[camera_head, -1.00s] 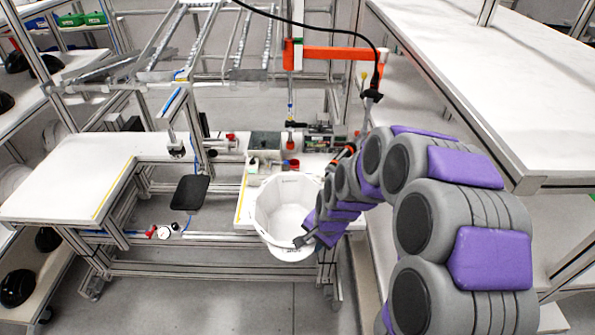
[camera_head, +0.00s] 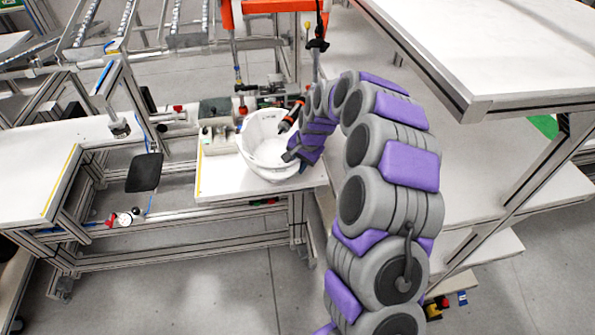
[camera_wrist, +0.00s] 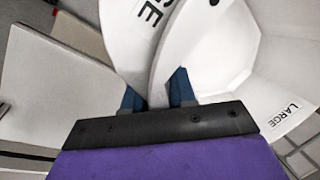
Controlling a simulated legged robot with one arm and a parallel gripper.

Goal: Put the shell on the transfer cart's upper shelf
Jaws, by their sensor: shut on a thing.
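The shell (camera_head: 258,162) is a white, open, bowl-like helmet shell, with its hollow facing up in the head view. My gripper (camera_head: 291,155) is at its right side, near the rim. In the wrist view, my gripper (camera_wrist: 158,98) has its blue fingers shut on the wall of the shell (camera_wrist: 215,50), where "LARGE" is printed. The shell shows in front of the small workbench; I cannot tell whether it touches the top. A unit with white shelves stands at the right, its upper shelf (camera_head: 500,45) nearest; I cannot tell for sure that it is the transfer cart.
The workbench top (camera_head: 225,180) carries small fixtures (camera_head: 220,112) behind the shell. Another white table (camera_head: 35,170) and a black pad (camera_head: 144,172) are at left. An orange beam (camera_head: 270,8) with a hanging tool is above. Grey floor (camera_head: 190,300) is clear in front.

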